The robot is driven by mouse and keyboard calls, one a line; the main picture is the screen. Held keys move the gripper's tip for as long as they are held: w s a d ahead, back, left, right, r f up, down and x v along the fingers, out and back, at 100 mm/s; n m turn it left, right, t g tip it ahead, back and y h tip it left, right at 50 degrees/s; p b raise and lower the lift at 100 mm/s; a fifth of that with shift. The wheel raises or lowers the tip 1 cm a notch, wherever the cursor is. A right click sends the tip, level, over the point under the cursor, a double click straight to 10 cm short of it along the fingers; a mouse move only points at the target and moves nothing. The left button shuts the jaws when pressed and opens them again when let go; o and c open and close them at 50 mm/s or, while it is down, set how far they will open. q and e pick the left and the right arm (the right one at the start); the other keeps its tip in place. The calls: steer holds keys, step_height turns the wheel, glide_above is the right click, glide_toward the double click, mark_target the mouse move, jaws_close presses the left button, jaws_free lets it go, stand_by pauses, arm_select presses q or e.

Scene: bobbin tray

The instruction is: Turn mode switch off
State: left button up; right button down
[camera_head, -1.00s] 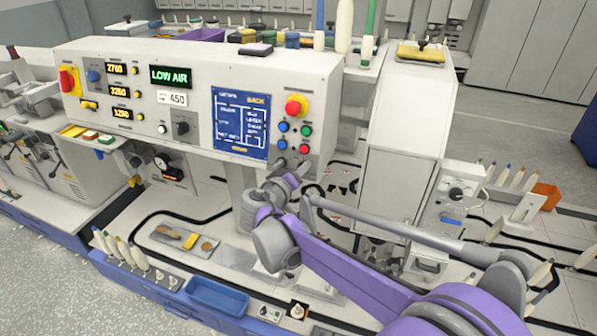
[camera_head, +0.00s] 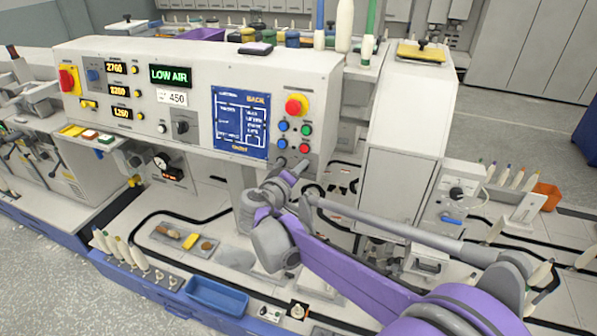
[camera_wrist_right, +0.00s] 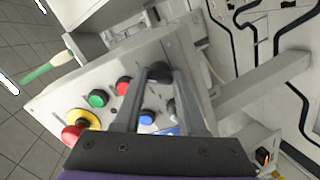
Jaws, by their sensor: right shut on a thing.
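The mode switch looks to be the dark knob (camera_wrist_right: 158,72) low on the front panel of the grey control box (camera_head: 340,75). My right gripper (camera_head: 301,168) is at the panel's lower right corner, below the coloured buttons. In the right wrist view its two fingers (camera_wrist_right: 160,80) are shut on the dark knob, one on each side. In the head view the fingers mostly hide the knob, and its setting cannot be read. My left gripper is not in view.
Close by are a red emergency button (camera_head: 296,105), a green button (camera_head: 306,130), a red button (camera_head: 304,148) and blue buttons (camera_head: 283,127). A blue screen (camera_head: 240,122) is left of them. Below, a bench holds a blue tray (camera_head: 216,296). A white housing (camera_head: 405,150) stands to the right.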

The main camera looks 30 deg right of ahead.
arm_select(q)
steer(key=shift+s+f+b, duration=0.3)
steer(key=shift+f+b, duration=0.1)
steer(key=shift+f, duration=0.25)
arm_select(e)
steer(key=n, duration=0.5)
steer(key=shift+n+h, duration=0.3)
steer(key=shift+c, duration=2.4)
jaws_free()
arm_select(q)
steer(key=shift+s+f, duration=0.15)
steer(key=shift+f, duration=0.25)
arm_select(e)
steer(key=v, duration=1.1)
steer(key=shift+d, duration=0.1)
